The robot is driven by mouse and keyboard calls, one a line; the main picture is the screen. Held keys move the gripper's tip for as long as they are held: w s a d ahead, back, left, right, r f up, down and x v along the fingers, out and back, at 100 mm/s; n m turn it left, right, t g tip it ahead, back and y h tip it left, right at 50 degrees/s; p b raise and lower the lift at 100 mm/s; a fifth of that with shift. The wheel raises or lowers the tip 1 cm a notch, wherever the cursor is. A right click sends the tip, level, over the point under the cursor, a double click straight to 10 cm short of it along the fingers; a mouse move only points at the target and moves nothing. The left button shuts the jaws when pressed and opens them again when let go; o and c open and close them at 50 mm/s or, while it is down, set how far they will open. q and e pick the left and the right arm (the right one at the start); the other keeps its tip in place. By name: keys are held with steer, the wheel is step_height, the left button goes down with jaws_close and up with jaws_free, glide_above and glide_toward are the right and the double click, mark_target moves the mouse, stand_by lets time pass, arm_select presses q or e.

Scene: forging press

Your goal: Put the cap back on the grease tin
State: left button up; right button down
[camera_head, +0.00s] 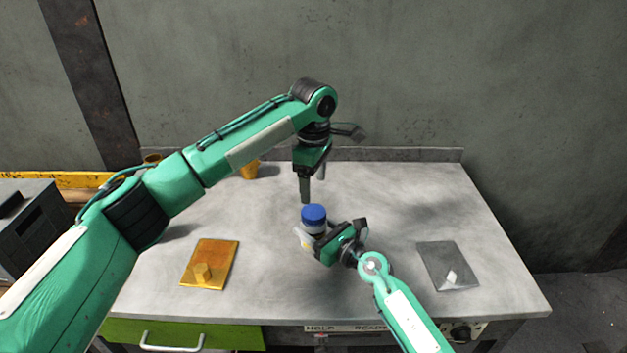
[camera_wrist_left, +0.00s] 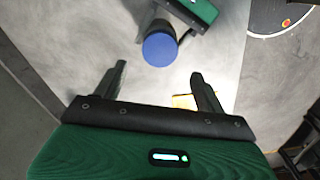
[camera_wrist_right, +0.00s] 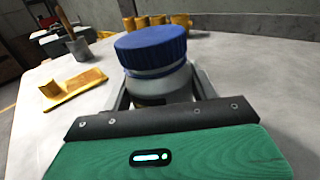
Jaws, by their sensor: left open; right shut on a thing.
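The grease tin (camera_wrist_right: 160,88) is a pale round jar with a dark band low on its side. The blue ribbed cap (camera_wrist_right: 152,48) sits level on top of it, with a pale rim showing just beneath. In the head view the cap (camera_head: 313,214) is near the table's middle. My right gripper (camera_head: 318,236) is shut around the tin's body from the right and holds it upright. My left gripper (camera_head: 313,190) is open and empty, pointing down above the cap. In the left wrist view the cap (camera_wrist_left: 160,49) lies just beyond the gap between the fingers.
An orange plate with a small block (camera_head: 209,265) lies at left, and a grey plate with a pale block (camera_head: 447,266) at right. Yellow cups (camera_head: 250,170) stand at the back left, partly behind my left arm. A wall closes the back. The table's right half is mostly free.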

mark_target(314, 211)
arm_select(q)
steer(key=shift+f, duration=4.05)
